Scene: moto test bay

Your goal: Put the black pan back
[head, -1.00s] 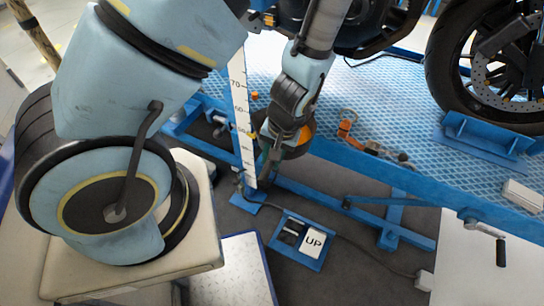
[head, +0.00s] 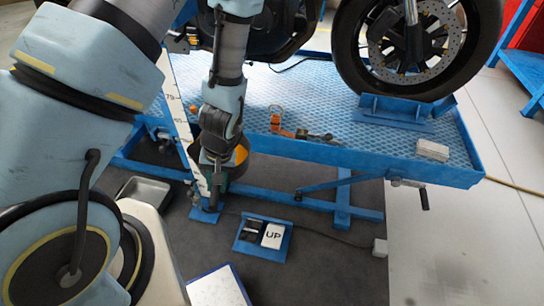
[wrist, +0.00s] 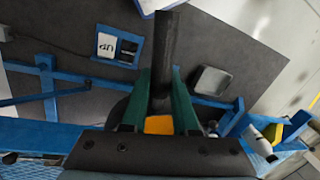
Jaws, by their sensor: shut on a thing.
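My gripper (wrist: 156,103) has two green fingers, shut on the black pan (wrist: 166,45). A long dark handle-like part of the pan extends beyond the fingertips in the wrist view, and a dark rounded edge shows behind the left finger. An orange patch lies between the fingers; I cannot tell what it belongs to. In the head view my gripper (head: 214,182) points down beside the blue lift's side, above the dark floor. My wrist hides most of the pan there.
The blue motorcycle lift (head: 345,155) stands close behind my gripper. A white measuring scale (head: 187,143) is just left of it. A blue pedal unit marked UP (head: 272,236) is on the floor. A metal tray (head: 145,190) is at left. Dark floor (head: 325,265) is clear at front.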

